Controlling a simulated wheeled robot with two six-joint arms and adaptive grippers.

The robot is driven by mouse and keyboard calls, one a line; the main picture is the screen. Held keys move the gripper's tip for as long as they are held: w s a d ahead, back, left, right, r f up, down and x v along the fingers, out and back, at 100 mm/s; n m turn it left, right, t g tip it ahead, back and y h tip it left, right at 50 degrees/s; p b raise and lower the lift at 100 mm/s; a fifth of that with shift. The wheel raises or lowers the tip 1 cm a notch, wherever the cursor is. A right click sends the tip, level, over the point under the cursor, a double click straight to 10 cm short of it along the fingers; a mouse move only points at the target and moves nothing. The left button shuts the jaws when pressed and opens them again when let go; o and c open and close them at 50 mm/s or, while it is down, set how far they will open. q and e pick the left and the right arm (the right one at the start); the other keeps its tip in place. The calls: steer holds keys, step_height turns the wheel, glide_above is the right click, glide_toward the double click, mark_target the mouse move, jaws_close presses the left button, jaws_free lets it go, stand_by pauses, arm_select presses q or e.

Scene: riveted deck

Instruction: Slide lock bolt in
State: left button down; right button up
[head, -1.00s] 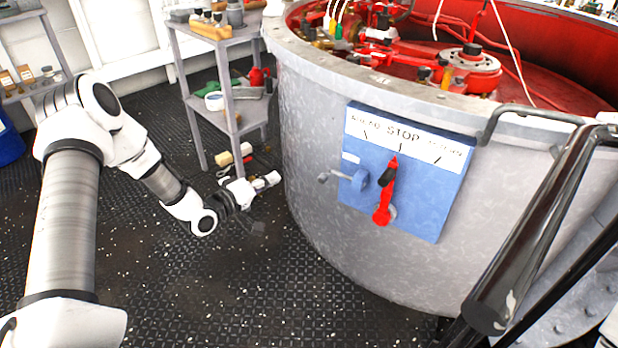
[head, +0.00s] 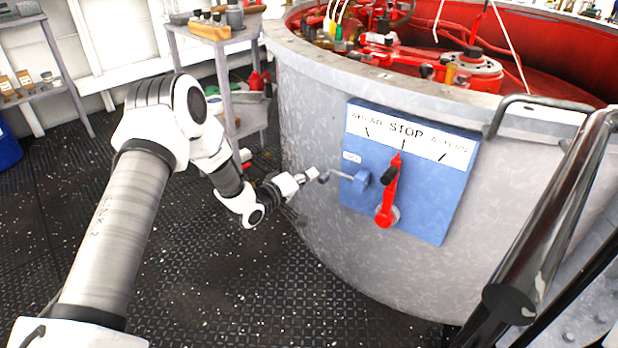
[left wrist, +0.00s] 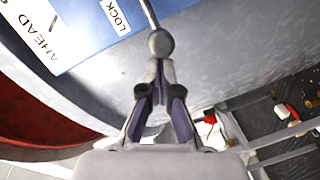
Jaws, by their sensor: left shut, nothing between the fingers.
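The lock bolt (head: 341,175) is a grey rod with a ball knob (head: 323,177) at its left end. It sticks out left from a blue bracket (head: 361,181) on the blue panel (head: 420,215). My left gripper (head: 313,174) is just left of the knob, pointing at it. In the left wrist view the closed fingertips (left wrist: 159,66) lie right at the ball knob (left wrist: 161,43), with nothing between them. I cannot tell whether they touch it. A small LOCK label (left wrist: 115,15) is beside the rod. My right gripper is not in view.
A red lever (head: 389,190) stands on the panel under STOP, right of the bracket. The panel is on a large grey curved drum (head: 310,120). A grey shelf (head: 233,110) stands behind my left arm. A dark handrail (head: 545,240) crosses the right side.

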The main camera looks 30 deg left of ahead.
arm_select(q)
steer(key=d, duration=0.7)
steer(key=shift+s+d, duration=0.15)
steer(key=shift+s, duration=0.3)
